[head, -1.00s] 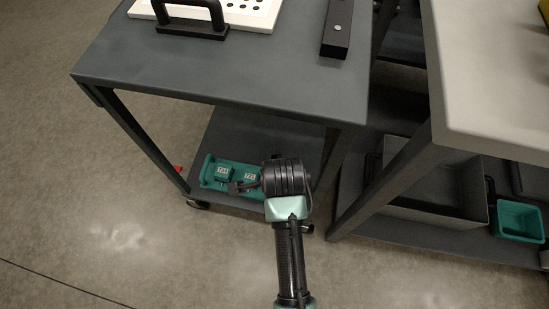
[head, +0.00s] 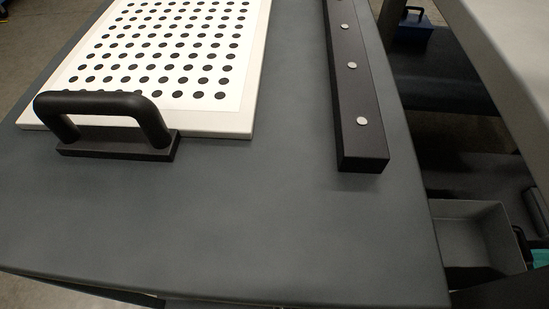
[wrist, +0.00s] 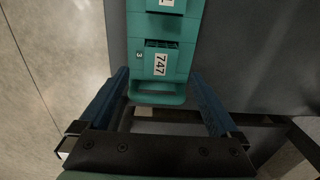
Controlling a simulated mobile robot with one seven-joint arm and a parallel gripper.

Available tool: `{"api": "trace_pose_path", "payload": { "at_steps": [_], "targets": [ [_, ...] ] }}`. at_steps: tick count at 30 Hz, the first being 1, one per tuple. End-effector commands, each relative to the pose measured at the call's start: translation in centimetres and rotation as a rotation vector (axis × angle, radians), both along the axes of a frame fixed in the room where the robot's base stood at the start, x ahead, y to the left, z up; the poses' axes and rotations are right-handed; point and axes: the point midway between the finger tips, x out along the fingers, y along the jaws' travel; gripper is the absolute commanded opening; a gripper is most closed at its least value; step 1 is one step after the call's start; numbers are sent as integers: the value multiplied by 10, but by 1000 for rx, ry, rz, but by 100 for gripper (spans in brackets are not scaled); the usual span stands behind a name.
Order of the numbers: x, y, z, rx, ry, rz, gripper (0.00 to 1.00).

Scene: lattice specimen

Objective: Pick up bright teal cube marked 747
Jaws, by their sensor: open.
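The bright teal cube marked 747 (wrist: 174,64) shows in the upper middle of the wrist view, its white label turned sideways. It sits in a teal holder (wrist: 158,99) whose rounded near end shows below it. My gripper (wrist: 160,77) is open, with one blue finger on each side of the holder's near end and the cube between the fingertip lines. No contact is visible. Neither the cube nor my gripper shows in the current head view.
Another teal block (wrist: 166,14) with a label stands beyond the cube, cut off by the frame. The dark shelf (wrist: 245,50) is bare on the right. In the head view, a perforated white board (head: 235,122), black handle (head: 105,104) and dark bar (head: 362,150) lie on the grey tabletop (head: 240,220).

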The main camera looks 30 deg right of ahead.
Motion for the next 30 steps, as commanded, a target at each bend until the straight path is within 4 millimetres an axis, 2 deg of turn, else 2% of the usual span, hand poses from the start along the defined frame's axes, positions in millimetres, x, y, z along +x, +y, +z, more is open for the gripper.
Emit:
{"api": "trace_pose_path", "payload": {
  "at_steps": [1, 11, 21, 29, 30],
  "targets": [
    [0, 0, -10, 0, 0, 1, 98],
    [0, 0, -25, -1, -1, 1, 98],
    [-1, 1, -65, -1, -1, 1, 98],
    [-1, 1, -65, -1, -2, 1, 98],
    [-1, 0, -65, -1, -2, 1, 94]
  ]
}}
